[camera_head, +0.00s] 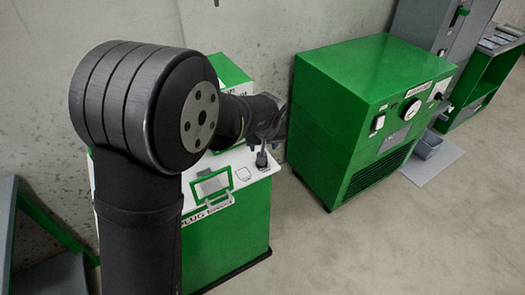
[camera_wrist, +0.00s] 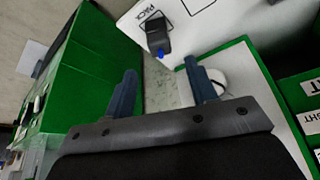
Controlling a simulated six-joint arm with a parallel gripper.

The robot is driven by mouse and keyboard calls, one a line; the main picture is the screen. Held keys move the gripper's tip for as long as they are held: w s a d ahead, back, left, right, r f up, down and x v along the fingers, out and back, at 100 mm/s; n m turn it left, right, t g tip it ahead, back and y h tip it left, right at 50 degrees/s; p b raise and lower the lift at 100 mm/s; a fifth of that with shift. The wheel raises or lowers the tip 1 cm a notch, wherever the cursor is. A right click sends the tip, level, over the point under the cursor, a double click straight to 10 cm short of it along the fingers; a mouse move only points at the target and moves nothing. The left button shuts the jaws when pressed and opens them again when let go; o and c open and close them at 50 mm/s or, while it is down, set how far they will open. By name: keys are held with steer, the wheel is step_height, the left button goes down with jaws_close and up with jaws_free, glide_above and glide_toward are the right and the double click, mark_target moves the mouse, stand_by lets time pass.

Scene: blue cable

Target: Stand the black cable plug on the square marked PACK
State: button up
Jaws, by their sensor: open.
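The black cable plug (camera_wrist: 157,38) is on the white cabinet top in the wrist view, with a short blue end (camera_wrist: 160,53) towards me. It is right by the printed word PACK (camera_wrist: 150,12); the plug hides the surface under it, so I cannot tell how it sits on the marking. In the head view the plug (camera_head: 261,159) looks upright near the back right of the top. My gripper (camera_wrist: 164,80) is open, its two fingers apart and empty. The plug is beyond the fingertips, not between them. In the head view my wrist partly hides this area.
The white top (camera_head: 225,165) has another outlined square (camera_head: 242,174) and a green-framed panel (camera_head: 211,186). A large green machine (camera_head: 365,110) stands to the right, across a narrow gap. A green box (camera_head: 228,70) is behind my arm. The floor (camera_head: 400,230) in front is clear.

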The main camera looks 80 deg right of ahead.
steer(key=shift+v, duration=2.15)
steer(key=x, duration=1.2)
steer(key=shift+f, duration=0.15)
steer(key=shift+r, duration=1.65)
